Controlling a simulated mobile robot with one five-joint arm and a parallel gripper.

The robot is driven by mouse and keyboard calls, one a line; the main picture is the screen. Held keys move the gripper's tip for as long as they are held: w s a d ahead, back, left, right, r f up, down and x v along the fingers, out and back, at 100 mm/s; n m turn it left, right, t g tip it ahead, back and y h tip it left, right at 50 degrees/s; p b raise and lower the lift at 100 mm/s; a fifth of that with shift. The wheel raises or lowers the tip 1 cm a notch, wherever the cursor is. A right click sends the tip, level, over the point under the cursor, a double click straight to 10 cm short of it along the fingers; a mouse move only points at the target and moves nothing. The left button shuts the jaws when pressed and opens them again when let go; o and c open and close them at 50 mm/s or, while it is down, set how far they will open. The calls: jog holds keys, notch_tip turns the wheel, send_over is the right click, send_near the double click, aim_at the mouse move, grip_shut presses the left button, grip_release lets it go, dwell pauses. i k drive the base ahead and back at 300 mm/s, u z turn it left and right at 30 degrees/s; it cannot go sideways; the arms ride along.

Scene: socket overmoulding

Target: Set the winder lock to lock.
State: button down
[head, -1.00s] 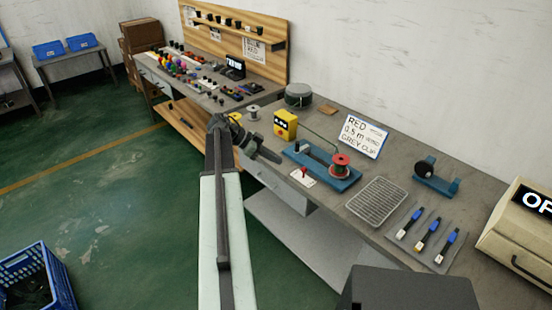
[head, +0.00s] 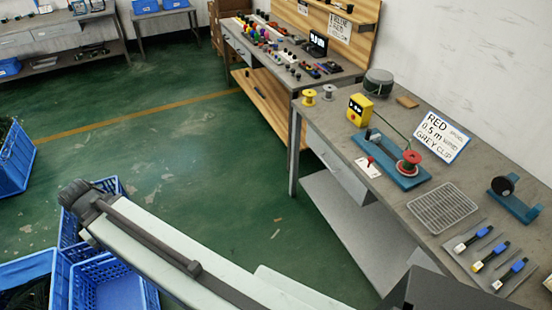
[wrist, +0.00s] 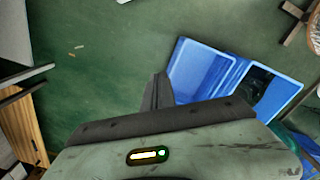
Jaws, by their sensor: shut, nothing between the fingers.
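The winder is a blue base (head: 400,176) on the right-hand bench, with a red spool (head: 408,162) on it. A small white plate with a red lever, which looks like the winder lock (head: 369,163), lies at the bench's front edge, left of the base. The lever's setting is too small to read. My gripper (wrist: 158,82) is shut and empty in the wrist view, pointing over the green floor. In the head view my arm's end is far left of the bench, above blue crates, well away from the lock; its fingers are not clear there.
Blue crates (head: 112,285) stand on the floor at lower left. On the bench are a yellow device (head: 359,109), a sign (head: 441,137), a wire tray (head: 442,207) and several blue-handled tools (head: 490,255). Open green floor (head: 220,195) lies between crates and bench.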

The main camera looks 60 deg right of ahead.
aim_at(370, 160)
jog(key=z, duration=1.1)
jog(key=k, duration=0.5)
jog(key=z, duration=0.2)
jog(key=i, duration=0.5)
jog(key=u, duration=0.05)
